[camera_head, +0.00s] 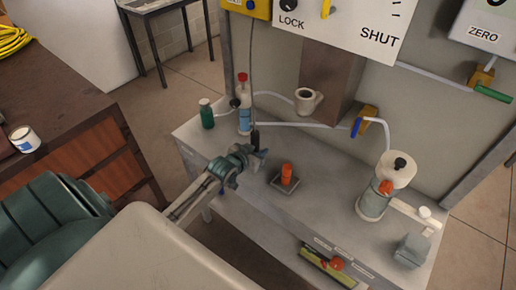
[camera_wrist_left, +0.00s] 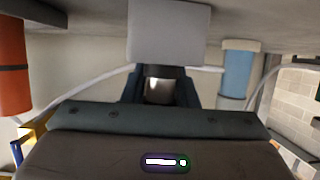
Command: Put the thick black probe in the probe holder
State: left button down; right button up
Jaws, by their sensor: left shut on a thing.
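The thick black probe (camera_head: 255,138) hangs upright at the end of a dark cable that runs up to a yellow meter. My left gripper (camera_head: 258,156) is shut on its lower part, above the grey bench. In the left wrist view a dark round piece (camera_wrist_left: 163,84) shows between the fingers. A plain grey block (camera_wrist_left: 170,35) lies just beyond them; I cannot tell whether it is the probe holder. No holder shows clearly in the head view, where my gripper hides the spot under the probe. My right gripper is not in view.
An orange post on a dark square plate (camera_head: 286,181) stands right of my gripper. The bench middle between is clear.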

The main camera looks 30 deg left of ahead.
pick_arm(q)
jog(key=shift+f, duration=0.2)
jog(key=c, duration=1.1)
grip_release()
jog(key=shift+c, duration=0.2)
jog(key=shift+r, duration=0.15)
jog(key=b+v, duration=0.1)
jog(key=v, duration=1.1)
jog(key=shift+r, duration=0.1)
